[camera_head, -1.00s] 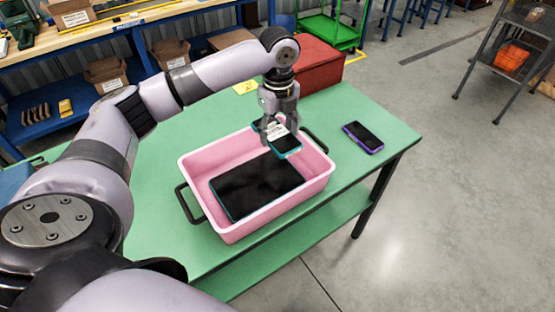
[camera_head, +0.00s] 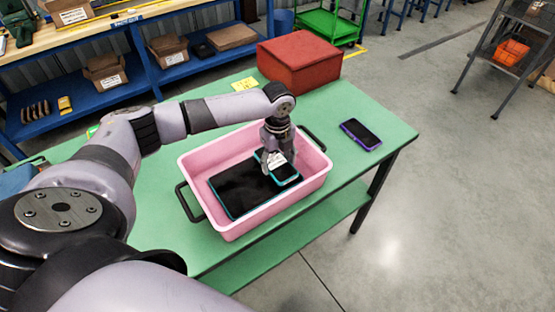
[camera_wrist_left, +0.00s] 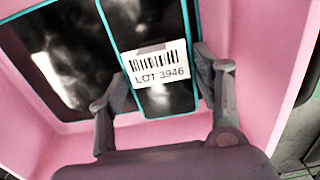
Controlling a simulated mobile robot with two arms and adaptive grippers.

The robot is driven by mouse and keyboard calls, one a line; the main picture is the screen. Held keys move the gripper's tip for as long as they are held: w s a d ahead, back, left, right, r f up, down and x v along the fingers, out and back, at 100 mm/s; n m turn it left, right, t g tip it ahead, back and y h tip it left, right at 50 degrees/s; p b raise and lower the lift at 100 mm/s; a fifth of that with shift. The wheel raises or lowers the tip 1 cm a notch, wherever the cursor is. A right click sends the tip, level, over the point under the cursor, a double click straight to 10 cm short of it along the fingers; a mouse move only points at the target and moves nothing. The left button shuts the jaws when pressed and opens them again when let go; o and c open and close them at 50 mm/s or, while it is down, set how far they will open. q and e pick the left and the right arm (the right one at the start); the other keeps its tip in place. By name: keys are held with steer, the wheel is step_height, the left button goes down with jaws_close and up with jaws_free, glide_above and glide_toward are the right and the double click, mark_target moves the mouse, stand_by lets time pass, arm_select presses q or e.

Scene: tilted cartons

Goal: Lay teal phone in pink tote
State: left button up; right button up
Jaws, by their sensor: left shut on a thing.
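The pink tote (camera_head: 240,225) stands on the green table with its dark handles folded out at both ends. A large dark tablet with a teal edge (camera_head: 240,190) lies flat in it. My left gripper (camera_head: 272,165) is down inside the tote, shut on the teal phone (camera_head: 287,174). The phone is at the right part of the tote, beside or slightly over the tablet's edge; I cannot tell whether it touches the floor. In the left wrist view the phone (camera_wrist_left: 165,98) sits between the two fingers, with a white barcode label reading LOT 3946 (camera_wrist_left: 157,66). My right gripper is not seen.
A purple-edged phone (camera_head: 361,134) lies on the green table (camera_head: 355,100) right of the tote. A red box (camera_head: 300,65) stands at the table's back, with a yellow note (camera_head: 245,84) near it. A blue shelf bench with cartons (camera_head: 105,72) is behind.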

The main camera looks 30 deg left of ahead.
arm_select(q)
steer(key=shift+f, duration=0.1)
steer(key=shift+f, duration=0.45)
steer(key=o, duration=1.2)
steer(key=shift+c, duration=0.2)
steer(key=shift+o, duration=0.8)
step_height(320, 180, up, 13)
steer(key=b, duration=0.2)
